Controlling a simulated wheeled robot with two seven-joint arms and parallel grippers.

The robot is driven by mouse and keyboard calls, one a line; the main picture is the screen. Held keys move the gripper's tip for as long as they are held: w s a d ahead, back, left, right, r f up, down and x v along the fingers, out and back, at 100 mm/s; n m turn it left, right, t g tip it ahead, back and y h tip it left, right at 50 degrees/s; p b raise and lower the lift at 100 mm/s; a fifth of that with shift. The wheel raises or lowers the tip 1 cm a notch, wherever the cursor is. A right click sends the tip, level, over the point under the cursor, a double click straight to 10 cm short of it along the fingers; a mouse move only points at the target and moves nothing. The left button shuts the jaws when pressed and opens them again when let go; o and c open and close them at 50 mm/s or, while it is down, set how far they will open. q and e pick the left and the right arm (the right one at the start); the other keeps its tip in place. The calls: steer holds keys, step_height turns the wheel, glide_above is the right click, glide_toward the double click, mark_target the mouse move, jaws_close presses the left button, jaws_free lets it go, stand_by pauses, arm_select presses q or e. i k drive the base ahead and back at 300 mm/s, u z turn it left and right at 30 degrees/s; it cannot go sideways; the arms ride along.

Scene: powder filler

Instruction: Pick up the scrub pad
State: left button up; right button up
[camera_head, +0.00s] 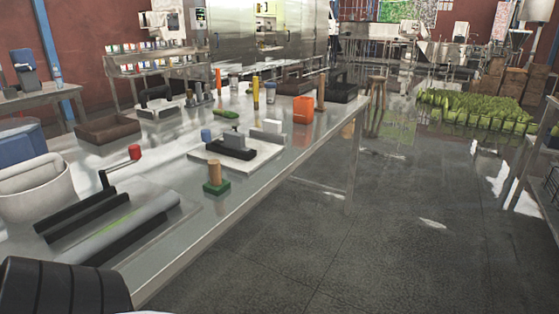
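On the long metal table (214,232) I see two small green things, and I cannot tell for sure which is the scrub pad. One is a dark green block (217,188) with an upright tan cylindrical handle (214,171), near the table's right edge. The other is a flat green piece (226,114) lying farther back, left of a yellow upright object (256,92). Neither of my grippers shows in the head view, and nothing is seen touching either green thing.
A white board (262,158) with grey and black blocks lies behind the handled block. A grey roller (125,228), black bars and a pale bucket (35,187) crowd the near left. An orange container (303,110) stands farther back.

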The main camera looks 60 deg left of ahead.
mark_target(215, 186)
steer(key=i, duration=1.4)
steer(key=u, duration=2.4)
